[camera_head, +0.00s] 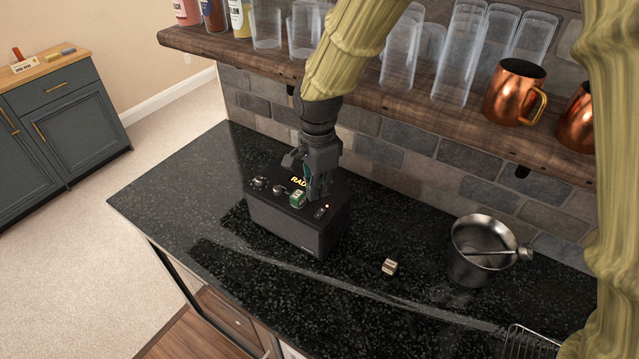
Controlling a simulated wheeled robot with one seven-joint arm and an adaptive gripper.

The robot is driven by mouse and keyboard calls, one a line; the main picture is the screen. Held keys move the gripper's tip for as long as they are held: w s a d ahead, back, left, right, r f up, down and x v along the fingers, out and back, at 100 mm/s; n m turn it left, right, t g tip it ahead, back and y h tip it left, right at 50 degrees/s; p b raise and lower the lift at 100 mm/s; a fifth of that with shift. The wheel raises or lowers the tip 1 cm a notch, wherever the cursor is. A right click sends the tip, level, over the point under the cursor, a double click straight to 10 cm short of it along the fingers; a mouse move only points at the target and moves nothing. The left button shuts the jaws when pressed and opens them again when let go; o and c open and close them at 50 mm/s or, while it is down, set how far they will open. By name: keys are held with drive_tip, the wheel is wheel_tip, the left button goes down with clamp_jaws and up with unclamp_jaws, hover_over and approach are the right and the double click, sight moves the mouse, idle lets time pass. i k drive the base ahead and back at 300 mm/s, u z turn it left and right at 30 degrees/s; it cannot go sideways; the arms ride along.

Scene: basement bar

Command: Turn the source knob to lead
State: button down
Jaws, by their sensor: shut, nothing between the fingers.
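A black box-shaped device (288,229) with yellow lettering beginning "RAD" stands on the dark counter. Its top panel carries a row of small controls, with a dark knob (259,183) at the left and another knob (279,189) beside it. A green block-like piece with pale marks (297,199) sits farther right on the panel. Which control is the source knob, and its setting, cannot be read. My gripper (312,194) points down over the panel's right part, shut and empty, close to the green piece. Contact cannot be told. The gripper hides part of the lettering and panel.
A small cube (390,266) and a metal bucket (470,266) stand to the right. A wooden shelf (372,98) with glasses and copper mugs overhangs behind. The counter's left end is clear.

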sight(277, 189)
drive_tip(key=k, duration=1)
